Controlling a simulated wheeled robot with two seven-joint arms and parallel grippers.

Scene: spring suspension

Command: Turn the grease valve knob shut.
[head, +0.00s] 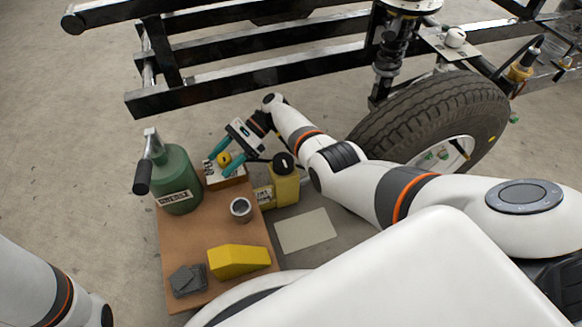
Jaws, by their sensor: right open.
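A small round yellow knob (224,158), which looks like the grease valve knob, sits on a low labelled block (228,178) at the far edge of the brown board. My right gripper (218,168) reaches in from the right with teal fingers apart. The fingers are on either side of the knob, close to it; I cannot tell whether they touch it. A green grease canister (177,178) with a lever handle and a label stands just left of the block. My left arm shows at the lower left, but its gripper is out of view.
A black frame (250,75) and tyre (432,122) lie beyond.

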